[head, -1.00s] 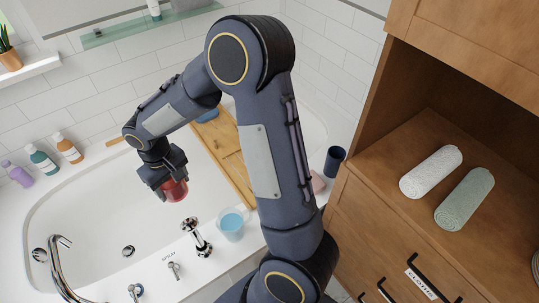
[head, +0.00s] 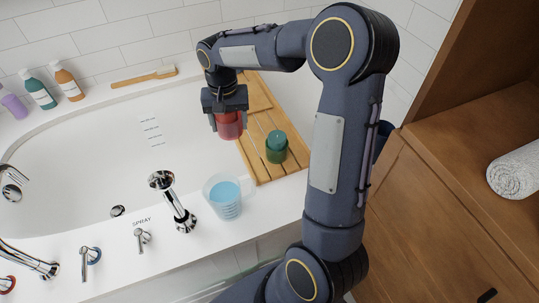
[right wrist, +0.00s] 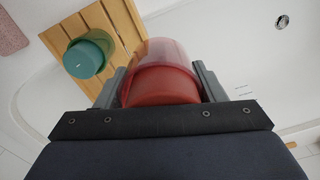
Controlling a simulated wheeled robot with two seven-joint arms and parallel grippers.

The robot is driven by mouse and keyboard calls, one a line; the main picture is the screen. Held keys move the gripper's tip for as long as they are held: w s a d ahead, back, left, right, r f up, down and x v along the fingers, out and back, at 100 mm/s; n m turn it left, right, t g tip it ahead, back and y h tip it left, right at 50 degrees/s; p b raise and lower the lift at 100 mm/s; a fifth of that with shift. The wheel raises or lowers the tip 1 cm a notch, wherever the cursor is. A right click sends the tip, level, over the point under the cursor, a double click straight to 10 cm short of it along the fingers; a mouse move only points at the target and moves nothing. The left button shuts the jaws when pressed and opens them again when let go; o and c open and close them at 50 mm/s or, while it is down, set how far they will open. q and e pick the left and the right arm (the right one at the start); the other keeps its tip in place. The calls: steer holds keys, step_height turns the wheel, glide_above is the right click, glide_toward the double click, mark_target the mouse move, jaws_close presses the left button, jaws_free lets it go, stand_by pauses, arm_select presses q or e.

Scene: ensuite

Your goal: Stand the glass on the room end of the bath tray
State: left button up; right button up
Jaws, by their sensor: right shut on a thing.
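My right gripper (head: 228,122) is shut on a red see-through glass (head: 230,128). It holds the glass at the left edge of the wooden bath tray (head: 257,97) in the head view, seemingly above it. In the right wrist view the glass (right wrist: 160,75) sits between the fingers, and the slatted tray (right wrist: 122,22) lies beyond it to the left. A green glass holder with a teal candle-like top (head: 276,148) stands on the tray's near end, right of the held glass. My left gripper is not in view.
A measuring jug of blue liquid (head: 226,196) stands on the bath rim near the tray's near end. A chrome spray handle (head: 172,200) and taps stand left of it. Bottles (head: 68,84) and a brush (head: 145,77) line the far rim. The wooden cabinet (head: 430,220) is at right.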

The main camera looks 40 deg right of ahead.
steer(key=shift+d+f+b, duration=0.3)
steer(key=shift+d+f, duration=0.15)
steer(key=shift+f, duration=0.1)
steer(key=d+f, duration=0.2)
steer(key=d, duration=0.2)
steer(key=w+d+f+b, duration=0.1)
steer(key=d+f, duration=0.2)
steer(key=d, duration=0.1)
steer(key=w+d+f+b, duration=0.1)
steer(key=d+f, duration=0.2)
steer(key=d, duration=0.1)
steer(key=shift+d+f, duration=0.25)
steer(key=shift+d+f+b, duration=0.25)
steer(key=shift+f+b, duration=0.1)
steer(key=shift+f, duration=0.05)
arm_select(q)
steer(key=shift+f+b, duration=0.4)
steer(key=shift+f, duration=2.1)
arm_select(e)
steer(key=shift+d+f, duration=0.2)
steer(key=shift+f, duration=1.5)
steer(key=shift+f, duration=0.1)
steer(key=o, duration=1)
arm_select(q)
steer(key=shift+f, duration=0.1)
arm_select(e)
steer(key=shift+o, duration=0.2)
